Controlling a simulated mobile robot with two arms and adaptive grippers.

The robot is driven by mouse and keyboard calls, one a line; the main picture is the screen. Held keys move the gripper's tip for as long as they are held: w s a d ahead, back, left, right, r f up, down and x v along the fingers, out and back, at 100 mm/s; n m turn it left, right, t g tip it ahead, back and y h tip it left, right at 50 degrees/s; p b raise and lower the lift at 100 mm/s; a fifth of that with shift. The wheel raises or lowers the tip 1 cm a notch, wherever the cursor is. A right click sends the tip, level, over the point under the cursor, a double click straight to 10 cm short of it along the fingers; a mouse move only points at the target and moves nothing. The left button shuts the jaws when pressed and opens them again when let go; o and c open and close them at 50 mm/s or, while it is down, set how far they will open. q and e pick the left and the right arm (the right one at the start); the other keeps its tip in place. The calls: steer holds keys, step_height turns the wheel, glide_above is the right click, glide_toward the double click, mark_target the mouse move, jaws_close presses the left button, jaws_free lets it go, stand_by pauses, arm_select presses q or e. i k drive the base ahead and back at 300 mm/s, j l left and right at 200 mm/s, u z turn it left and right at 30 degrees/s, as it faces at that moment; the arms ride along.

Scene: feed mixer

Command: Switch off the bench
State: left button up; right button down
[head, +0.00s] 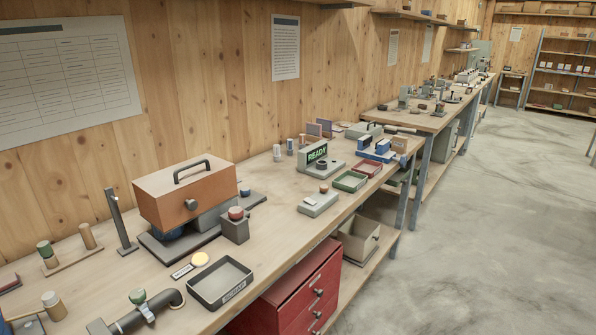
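The wooden bench (273,194) runs along the plank wall from the lower left toward the back. On it, a grey box (235,230) carries a round red-brown knob (236,213), in front of an orange-brown machine cover (184,193) with a black handle. Farther back, a low grey box (318,204) has a small reddish button (324,188) on top. Behind it stands a grey unit with a lit green "READY" display (317,153) and a dark round knob (321,164). I cannot tell which control is the bench switch. Neither gripper is in view.
A dark labelled tray (220,284) and a yellow disc (201,259) lie near the front edge. A pipe with a green-topped valve (138,297) is at the lower left. Red drawers (300,297) stand below. The concrete floor (480,220) at right is clear.

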mark_target(307, 200)
steer(key=i+l+u, duration=0.35)
steer(key=i+l, duration=0.45)
steer(key=l, duration=0.1)
